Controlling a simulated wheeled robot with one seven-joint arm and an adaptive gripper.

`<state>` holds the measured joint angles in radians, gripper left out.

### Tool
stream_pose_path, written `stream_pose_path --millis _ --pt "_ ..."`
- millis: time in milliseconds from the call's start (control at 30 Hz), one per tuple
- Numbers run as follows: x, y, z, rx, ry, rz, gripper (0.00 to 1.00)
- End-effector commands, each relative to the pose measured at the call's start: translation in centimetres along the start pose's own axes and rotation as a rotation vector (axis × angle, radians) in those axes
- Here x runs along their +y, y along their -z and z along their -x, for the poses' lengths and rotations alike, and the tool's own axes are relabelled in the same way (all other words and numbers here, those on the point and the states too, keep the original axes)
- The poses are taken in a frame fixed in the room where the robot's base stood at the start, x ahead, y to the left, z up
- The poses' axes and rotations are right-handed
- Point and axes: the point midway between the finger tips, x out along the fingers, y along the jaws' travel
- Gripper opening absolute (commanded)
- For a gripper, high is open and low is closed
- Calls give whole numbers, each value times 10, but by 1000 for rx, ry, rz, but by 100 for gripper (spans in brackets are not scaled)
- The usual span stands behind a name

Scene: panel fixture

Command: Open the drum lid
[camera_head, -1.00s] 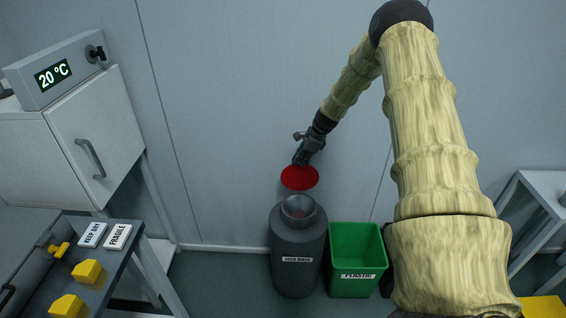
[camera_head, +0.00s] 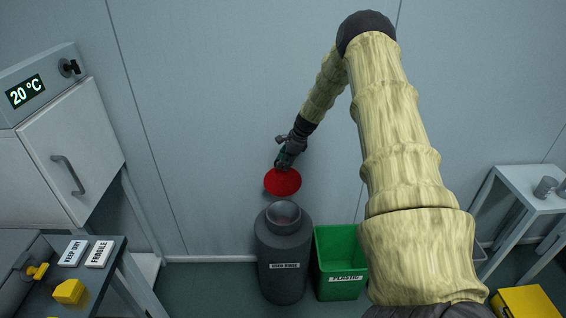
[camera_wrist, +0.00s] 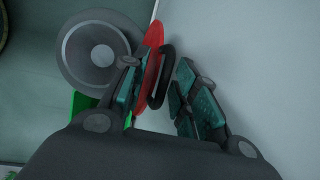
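The drum (camera_head: 283,255) is a dark grey round container labelled "USED RINGS". Its mouth is uncovered in the head view, and it also shows in the wrist view (camera_wrist: 91,53). The red round lid (camera_head: 283,181) is raised behind and above the mouth. In the wrist view the lid (camera_wrist: 151,62) is seen nearly edge-on, with a black handle (camera_wrist: 166,75) on its right side. My gripper (camera_head: 285,163) is at the lid's upper edge. Its fingers (camera_wrist: 160,85) stand apart around the lid and handle, with a gap before the right finger. Contact at the left finger is unclear.
A green "PLASTIC" bin (camera_head: 341,263) stands right beside the drum. A white cabinet (camera_head: 72,150) and a bench with signs (camera_head: 98,254) and yellow pieces are at the left. A small table (camera_head: 520,195) is at the right. The wall is close behind the drum.

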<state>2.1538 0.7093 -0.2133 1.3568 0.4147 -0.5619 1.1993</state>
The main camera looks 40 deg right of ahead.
Motion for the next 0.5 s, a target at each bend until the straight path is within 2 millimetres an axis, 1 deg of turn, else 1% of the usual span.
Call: stream_pose_path --millis 267,367,500 --pt "1 -4 1 -2 -1 2 30" --pt "0 -5 6 -3 -1 2 30" --pt "0 -3 19 -3 -2 1 30"
